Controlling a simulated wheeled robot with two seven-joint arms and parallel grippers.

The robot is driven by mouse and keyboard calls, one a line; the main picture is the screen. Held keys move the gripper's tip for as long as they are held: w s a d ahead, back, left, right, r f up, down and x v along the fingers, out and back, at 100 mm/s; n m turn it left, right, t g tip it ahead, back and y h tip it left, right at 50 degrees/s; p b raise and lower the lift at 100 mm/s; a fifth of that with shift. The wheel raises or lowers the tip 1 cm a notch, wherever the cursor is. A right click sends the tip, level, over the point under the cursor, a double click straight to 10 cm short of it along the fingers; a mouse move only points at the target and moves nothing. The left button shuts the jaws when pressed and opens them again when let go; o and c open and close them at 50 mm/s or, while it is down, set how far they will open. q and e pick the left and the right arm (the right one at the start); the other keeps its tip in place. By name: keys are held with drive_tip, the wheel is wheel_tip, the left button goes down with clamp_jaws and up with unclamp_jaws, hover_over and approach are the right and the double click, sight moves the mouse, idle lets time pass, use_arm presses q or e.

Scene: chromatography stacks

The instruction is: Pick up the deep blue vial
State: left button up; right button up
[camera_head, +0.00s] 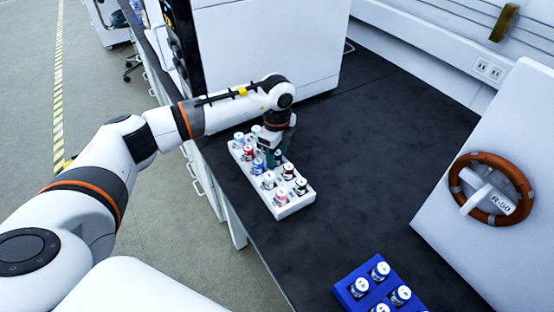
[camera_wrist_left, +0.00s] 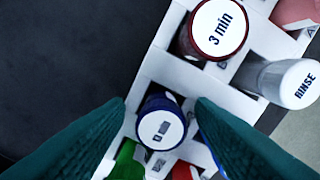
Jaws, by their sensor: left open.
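The deep blue vial (camera_wrist_left: 160,128) has a white labelled cap and stands in a slot of the white rack (camera_wrist_left: 158,62) in the left wrist view. My left gripper (camera_wrist_left: 161,103) is open, with one teal finger on each side of this vial. I cannot tell whether the fingers touch it. In the head view my left gripper (camera_head: 271,157) is down over the white rack (camera_head: 285,211) and hides part of its vials, so I cannot single out the deep blue vial there. My right gripper is not in view.
A dark red "3 min" vial (camera_wrist_left: 219,28), a grey "RINSE" vial (camera_wrist_left: 285,80) and a green vial (camera_wrist_left: 127,163) are close by. A blue rack (camera_head: 350,287) with vials is at the front right. A white box with an orange wheel (camera_head: 495,187) stands right. The dark counter between is clear.

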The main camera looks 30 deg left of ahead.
use_arm(q)
drive_tip(key=c, duration=1)
drive_tip(key=shift+c, duration=0.3)
drive_tip(key=shift+r, duration=0.1)
